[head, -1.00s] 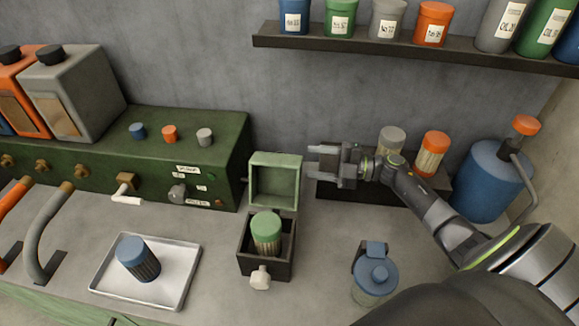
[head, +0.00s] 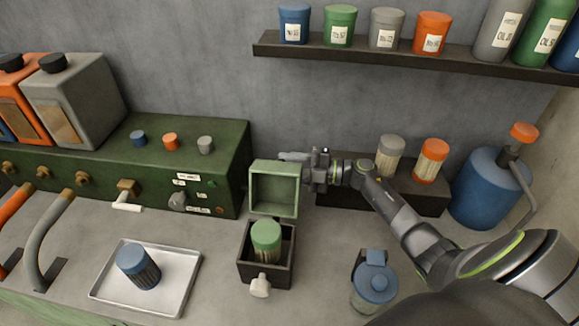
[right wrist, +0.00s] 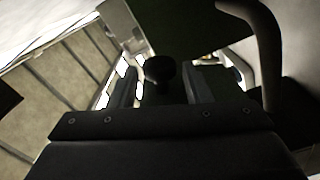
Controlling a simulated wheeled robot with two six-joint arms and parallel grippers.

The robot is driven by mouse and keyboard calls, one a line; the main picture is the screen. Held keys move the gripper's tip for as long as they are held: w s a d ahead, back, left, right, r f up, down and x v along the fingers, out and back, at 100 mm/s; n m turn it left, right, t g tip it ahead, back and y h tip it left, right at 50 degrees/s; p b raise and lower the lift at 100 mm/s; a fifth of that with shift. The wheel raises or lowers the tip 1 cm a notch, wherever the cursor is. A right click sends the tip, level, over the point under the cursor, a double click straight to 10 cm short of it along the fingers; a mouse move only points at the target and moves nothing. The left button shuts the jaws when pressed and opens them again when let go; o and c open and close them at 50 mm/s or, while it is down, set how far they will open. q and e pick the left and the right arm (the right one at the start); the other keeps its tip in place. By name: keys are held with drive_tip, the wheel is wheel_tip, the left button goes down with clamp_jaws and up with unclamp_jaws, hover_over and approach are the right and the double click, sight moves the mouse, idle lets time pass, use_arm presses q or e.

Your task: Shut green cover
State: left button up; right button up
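The green cover (head: 275,187) stands upright and open at the back of a small dark box (head: 266,276). A green-capped roll (head: 266,237) stands in the box. My right gripper (head: 300,158) is at the cover's top right corner, with its fingertips at or just behind the top edge. I cannot tell whether they touch it. In the right wrist view the two fingers (right wrist: 160,88) are apart, with a dark round knob showing between them. My left gripper is not in view.
A green machine (head: 225,165) stands left of the cover. A dark rack (head: 335,195) with grey- and orange-capped rolls is behind my right arm. A blue-lidded jar (head: 374,285) stands front right. A tray (head: 180,290) holds a blue-capped roll. A shelf (head: 400,58) hangs above.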

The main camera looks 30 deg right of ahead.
clamp_jaws()
